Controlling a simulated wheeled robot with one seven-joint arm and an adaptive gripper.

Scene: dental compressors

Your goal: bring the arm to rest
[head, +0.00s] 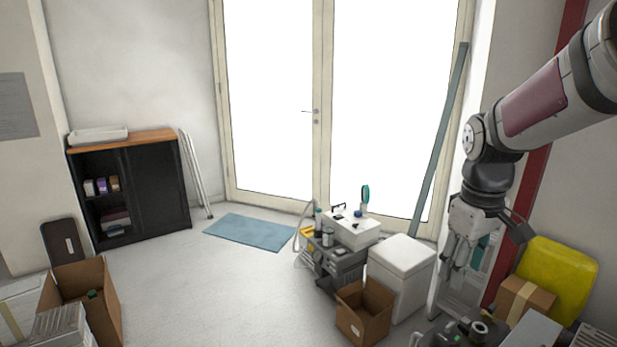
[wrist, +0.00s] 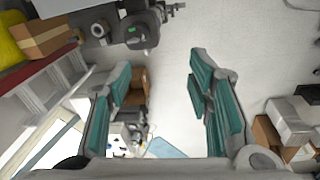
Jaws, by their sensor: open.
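My gripper (head: 466,268) hangs from my bent arm at the right of the head view and points downward. In the wrist view my gripper (wrist: 160,68) shows two teal-padded fingers spread wide apart. Nothing is held between them; pale floor shows in the gap. In the head view the gripper is in front of the wall and door frame, and whether it touches anything there cannot be told.
Below and beside the gripper are a yellow container (head: 560,278), a cardboard box (head: 522,298) and dark equipment (head: 470,332). A white cabinet (head: 402,272) and open carton (head: 362,314) stand left of it. The middle floor (head: 200,290) is clear.

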